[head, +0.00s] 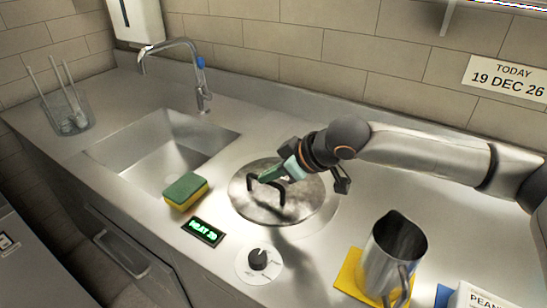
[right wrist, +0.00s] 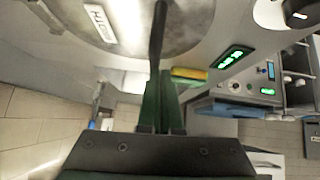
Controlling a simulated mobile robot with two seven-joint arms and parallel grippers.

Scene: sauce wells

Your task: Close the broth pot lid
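The broth pot lid (head: 300,204) is a round shiny metal disc with a black arched handle (head: 281,199). It lies over the round well in the counter; a rim shows around its right side. Whether it is fully seated I cannot tell. My right gripper (head: 268,177) reaches in from the right, its green fingers at the handle's top. In the right wrist view the fingers (right wrist: 161,98) are close together with the black handle bar (right wrist: 158,40) between them. My left gripper is not in view.
A green-yellow sponge (head: 186,191), a lit display (head: 203,231) and a black knob (head: 258,259) lie left and front of the lid. A metal pitcher (head: 391,255) stands on a yellow cloth (head: 349,272) at front right. The sink (head: 160,150) is at left.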

